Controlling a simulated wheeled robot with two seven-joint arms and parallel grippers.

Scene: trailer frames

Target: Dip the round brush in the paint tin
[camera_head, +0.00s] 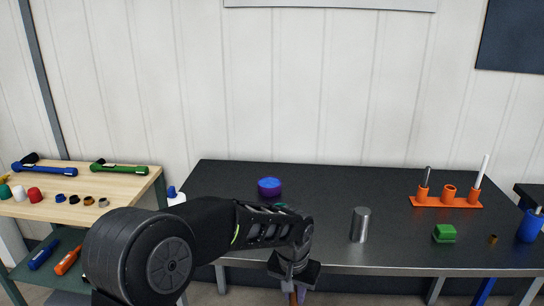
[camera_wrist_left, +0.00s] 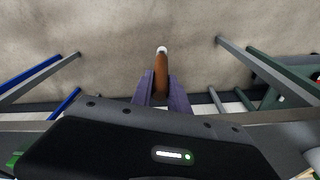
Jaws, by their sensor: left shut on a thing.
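My left gripper (camera_head: 293,283) hangs at the front edge of the dark table, to the right of the paint tin and nearer to me. It is shut on the round brush, a brown rod with a white tip that shows between the fingers in the left wrist view (camera_wrist_left: 161,72). Only a bit of brown shows in the head view (camera_head: 293,298). A short purple tin with a bright blue top, which looks like the paint tin (camera_head: 269,188), stands upright on the table behind my left forearm, apart from the gripper. My right gripper is not in view.
On the dark table (camera_head: 325,190) stand a grey metal cylinder (camera_head: 360,225), a green block (camera_head: 444,234), an orange rack (camera_head: 447,200) with rods and a small brass ring (camera_head: 492,239). A wooden bench (camera_head: 95,178) with tools is at left. The table's back middle is clear.

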